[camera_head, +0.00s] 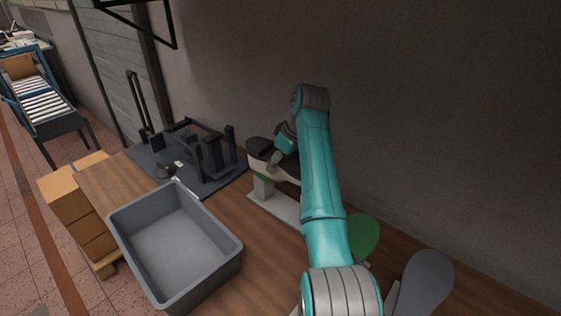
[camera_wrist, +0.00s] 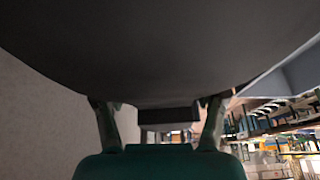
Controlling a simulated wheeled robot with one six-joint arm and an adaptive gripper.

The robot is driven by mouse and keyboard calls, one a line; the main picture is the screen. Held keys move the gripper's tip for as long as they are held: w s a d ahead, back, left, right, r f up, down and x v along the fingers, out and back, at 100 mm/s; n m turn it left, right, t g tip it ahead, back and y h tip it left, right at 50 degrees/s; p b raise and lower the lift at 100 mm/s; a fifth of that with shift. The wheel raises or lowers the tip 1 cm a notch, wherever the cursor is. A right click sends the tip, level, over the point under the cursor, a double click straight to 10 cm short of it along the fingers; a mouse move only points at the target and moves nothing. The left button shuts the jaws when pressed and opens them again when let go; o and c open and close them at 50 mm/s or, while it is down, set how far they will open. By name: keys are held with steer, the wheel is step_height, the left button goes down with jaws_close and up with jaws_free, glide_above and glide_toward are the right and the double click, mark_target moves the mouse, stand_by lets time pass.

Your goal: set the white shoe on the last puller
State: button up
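The white shoe (camera_head: 284,174) is at the far end of my arm in the head view, with a dark sole-like top and a pale side. It is over a pale stand (camera_head: 263,188), partly hidden by my arm. My gripper (camera_head: 275,158) is at the shoe. In the wrist view a large dark surface (camera_wrist: 160,50) fills the top, very close. The gripper's two fingers (camera_wrist: 160,112) stand apart below it, their tips hidden at its edge, so their grip is unclear. The likely last puller is the dark fixture (camera_head: 213,158) with upright posts, left of the shoe.
A grey bin (camera_head: 226,245) stands on the wooden bench at front left. A green sole shape (camera_head: 363,236) and a grey one (camera_head: 427,284) stand to the right. Cardboard boxes (camera_head: 75,208) are left of the bench. A wall runs behind it.

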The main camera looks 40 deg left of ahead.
steer(key=shift+f, duration=0.1)
steer(key=c, duration=0.9)
steer(key=shift+r, duration=5.85)
steer(key=shift+g, duration=0.4)
